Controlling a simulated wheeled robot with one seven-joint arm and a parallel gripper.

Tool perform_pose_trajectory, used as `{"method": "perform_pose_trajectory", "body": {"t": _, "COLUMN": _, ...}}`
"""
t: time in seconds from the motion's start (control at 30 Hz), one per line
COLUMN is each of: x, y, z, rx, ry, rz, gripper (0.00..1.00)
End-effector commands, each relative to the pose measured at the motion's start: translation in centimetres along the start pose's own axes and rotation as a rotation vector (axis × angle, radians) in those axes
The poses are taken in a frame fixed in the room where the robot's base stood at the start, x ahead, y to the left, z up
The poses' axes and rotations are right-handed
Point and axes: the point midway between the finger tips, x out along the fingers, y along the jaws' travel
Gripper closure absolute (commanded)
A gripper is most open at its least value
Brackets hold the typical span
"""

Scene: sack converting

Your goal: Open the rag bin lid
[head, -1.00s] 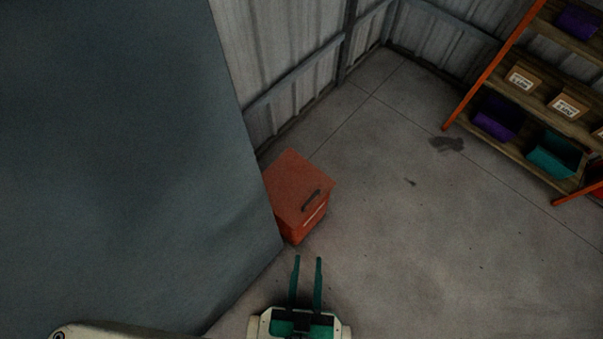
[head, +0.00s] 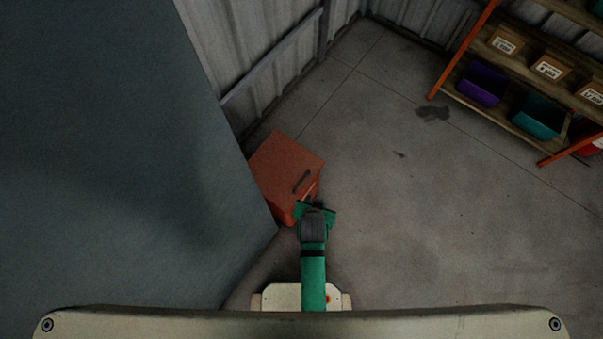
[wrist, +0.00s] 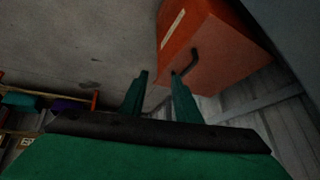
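The rag bin is an orange-red box (head: 290,208) standing on the floor against the grey panel. Its flat lid (head: 280,165) is shut and carries a dark bar handle (head: 302,181) near its right front edge. My green gripper (head: 317,205) is at the bin's front right corner, and its fingers are hidden in the head view. In the wrist view the gripper (wrist: 159,73) is open, with a gap between its two fingers. There the handle (wrist: 191,60) shows just beyond the right fingertip. I cannot tell whether they touch. Nothing is held.
A large grey panel (head: 100,150) fills the left, close beside the bin. A corrugated wall (head: 260,60) stands behind the bin. A shelf unit (head: 500,118) with purple and teal bins and boxes is at the upper right. The floor (head: 430,220) between is clear.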

Motion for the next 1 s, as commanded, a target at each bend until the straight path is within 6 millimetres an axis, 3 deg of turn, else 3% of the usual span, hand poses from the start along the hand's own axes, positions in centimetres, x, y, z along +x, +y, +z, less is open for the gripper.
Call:
{"method": "perform_pose_trajectory", "body": {"t": 0.1, "x": 2.6, "y": -1.0, "z": -2.1, "rx": 0.058, "ry": -0.094, "rz": 0.035, "gripper": 0.7}}
{"method": "perform_pose_trajectory", "body": {"t": 0.3, "x": 4.9, "y": -3.3, "z": -5.1, "rx": 0.163, "ry": -0.272, "rz": 0.1, "gripper": 0.7}}
{"method": "perform_pose_trajectory", "body": {"t": 0.6, "x": 4.5, "y": -7.3, "z": -8.9, "rx": 0.274, "ry": -0.484, "rz": 0.174, "gripper": 0.7}}
{"method": "perform_pose_trajectory", "body": {"t": 0.83, "x": 4.2, "y": -8.2, "z": -9.5, "rx": 0.298, "ry": -0.54, "rz": 0.194, "gripper": 0.7}}
{"method": "perform_pose_trajectory", "body": {"t": 1.0, "x": 5.6, "y": -8.0, "z": -8.5, "rx": 0.298, "ry": -0.543, "rz": 0.195, "gripper": 0.7}}
